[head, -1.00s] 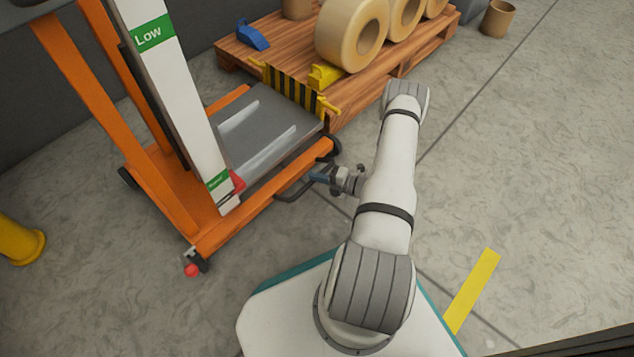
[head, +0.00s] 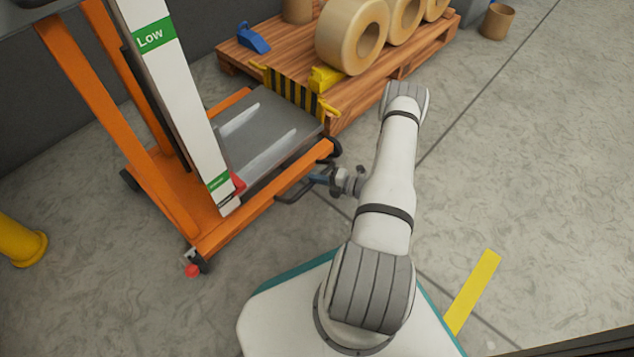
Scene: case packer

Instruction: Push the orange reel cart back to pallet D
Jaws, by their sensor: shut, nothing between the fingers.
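The orange reel cart (head: 208,241) stands left of my arm, with a grey platform (head: 262,135) and a white mast (head: 176,105) marked "Low". Its far end, with a black-and-yellow striped plate (head: 292,90), is against or very close to the near edge of the wooden pallet (head: 400,70); I cannot tell if they touch. My gripper (head: 318,180) is shut with nothing in it. It is beside the cart's right side, close to a dark bar handle (head: 290,196). Contact with the handle is too small to tell.
Large tan reels (head: 350,38), a blue object (head: 253,38) and a yellow block (head: 325,78) are on the pallet. A brown bin (head: 497,21) stands behind it. A yellow post (head: 22,245) is at left. The floor at right is clear, with a yellow stripe (head: 472,292).

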